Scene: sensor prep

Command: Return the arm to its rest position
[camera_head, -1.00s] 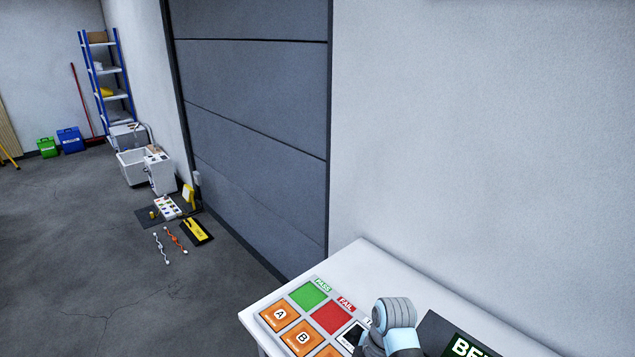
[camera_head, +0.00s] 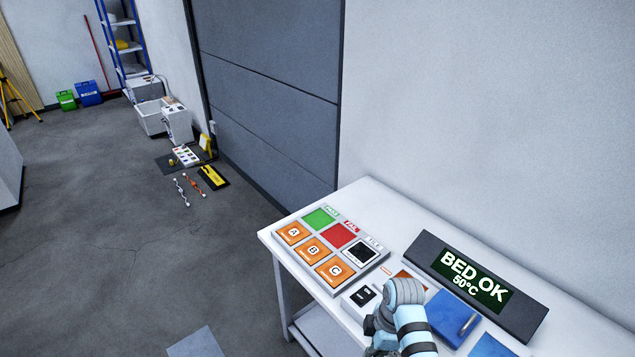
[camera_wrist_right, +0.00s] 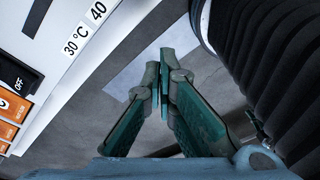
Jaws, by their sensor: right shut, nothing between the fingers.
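My right gripper (camera_wrist_right: 172,72) shows in the right wrist view with its two dark green fingers together and nothing between them. It hangs over the grey floor, beside the front of a white panel. In the head view a light blue and grey link of my arm (camera_head: 408,318) rises at the bottom, in front of the white table (camera_head: 395,208). The fingers cannot be made out in the head view. My left gripper is in neither current view.
The table holds a button board (camera_head: 372,263) with orange, green and red squares, a "BED OK 50°C" display (camera_head: 428,250) and a blue block (camera_head: 446,315). The wrist view shows a white panel (camera_wrist_right: 50,75) close on the left. A pale rectangle (camera_head: 197,343) lies on open floor.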

